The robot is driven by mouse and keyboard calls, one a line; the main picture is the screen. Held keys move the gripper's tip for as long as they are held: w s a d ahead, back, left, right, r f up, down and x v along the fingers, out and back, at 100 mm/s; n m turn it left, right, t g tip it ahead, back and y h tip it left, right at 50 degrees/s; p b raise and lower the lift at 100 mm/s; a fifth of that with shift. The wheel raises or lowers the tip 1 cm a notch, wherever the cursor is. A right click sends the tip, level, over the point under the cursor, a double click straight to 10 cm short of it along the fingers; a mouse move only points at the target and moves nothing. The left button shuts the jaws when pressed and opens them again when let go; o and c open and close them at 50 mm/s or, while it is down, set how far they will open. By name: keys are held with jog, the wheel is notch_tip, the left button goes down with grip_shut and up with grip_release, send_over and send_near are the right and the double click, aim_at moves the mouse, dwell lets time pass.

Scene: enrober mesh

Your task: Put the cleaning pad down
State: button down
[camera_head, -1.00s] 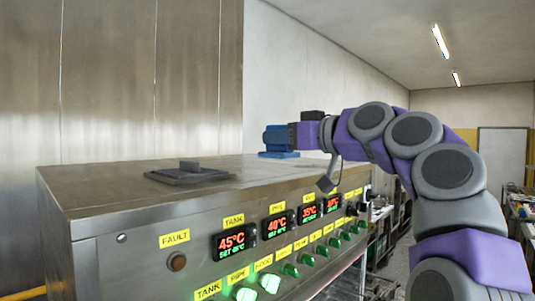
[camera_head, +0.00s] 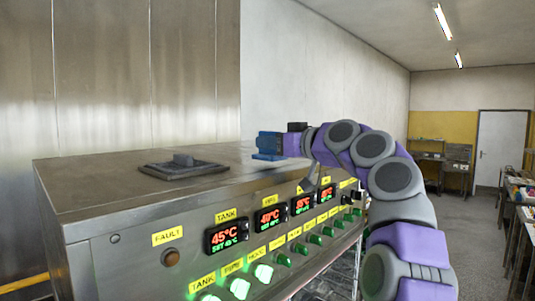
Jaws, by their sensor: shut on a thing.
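The cleaning pad (camera_head: 269,146) looks like a blue block with a wider flat blue foot. It is at the far right part of the steel machine's top (camera_head: 110,200). My gripper (camera_head: 283,144) is at the pad's right side and is shut on it, with my purple and grey arm reaching in from the right. The fingertips are too small to make out clearly. The pad's foot appears level with the machine top, but I cannot tell whether it touches it.
A dark hatch with a raised handle (camera_head: 184,167) lies on the machine top, left of the pad. The front panel carries red displays (camera_head: 228,236) and green-lit buttons (camera_head: 263,272). Clear floor (camera_head: 468,235) lies at right, beside a bench with items (camera_head: 523,205).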

jog(key=shift+d+f, duration=0.3)
jog(key=shift+f, duration=0.05)
jog(key=shift+d+f, duration=0.1)
jog(key=shift+f, duration=0.1)
jog(key=shift+a, duration=0.95)
jog(key=c, duration=1.3)
grip_release()
jog(key=shift+a+f, duration=0.1)
jog(key=shift+a, duration=0.1)
jog(key=shift+o, duration=2.1)
jog(key=shift+d, duration=1)
jog(key=shift+b, duration=0.3)
